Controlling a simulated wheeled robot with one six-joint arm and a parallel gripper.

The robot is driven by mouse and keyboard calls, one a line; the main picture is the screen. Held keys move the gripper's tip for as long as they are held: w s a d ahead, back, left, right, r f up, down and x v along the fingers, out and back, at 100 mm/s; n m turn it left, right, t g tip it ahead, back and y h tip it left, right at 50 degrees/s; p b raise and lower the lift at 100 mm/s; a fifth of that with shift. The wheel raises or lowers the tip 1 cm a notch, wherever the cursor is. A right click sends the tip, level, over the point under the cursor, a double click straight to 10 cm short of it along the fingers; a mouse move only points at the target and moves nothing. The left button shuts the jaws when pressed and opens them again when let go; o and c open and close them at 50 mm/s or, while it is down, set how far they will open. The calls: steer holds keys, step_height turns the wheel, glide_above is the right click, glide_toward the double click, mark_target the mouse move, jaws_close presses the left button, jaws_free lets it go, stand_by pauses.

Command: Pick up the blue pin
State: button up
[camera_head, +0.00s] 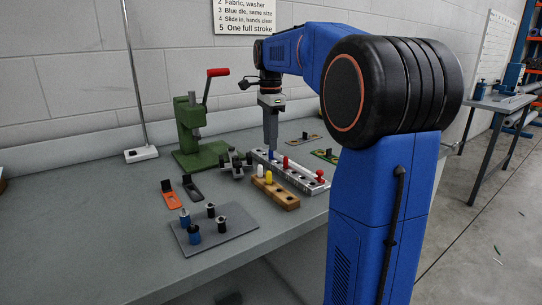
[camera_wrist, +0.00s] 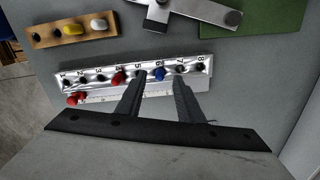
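The blue pin (camera_wrist: 160,74) stands in hole 6 of a silver rack numbered 1 to 8 (camera_wrist: 90,79) in the wrist view. My gripper (camera_wrist: 159,76) is open, with one fingertip on each side of the pin in the picture. Small gaps show between the pin and the fingers; I cannot tell how deep the fingers reach around it. In the head view my gripper (camera_head: 271,147) points down over the far part of the rack (camera_head: 306,180), and a bit of the blue pin (camera_head: 271,155) shows at the fingertips.
A red pin (camera_wrist: 118,77) stands at hole 4, with more red near hole 1. A wooden block (camera_head: 285,203) holds yellow and white pins beside the rack. A green press (camera_head: 195,135) and a grey plate with cylinders (camera_head: 235,232) stand left. The front-left bench is clear.

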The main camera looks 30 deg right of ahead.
mark_target(271, 155)
steer(key=shift+d+f, duration=0.1)
steer(key=shift+f, duration=1.5)
jaws_close()
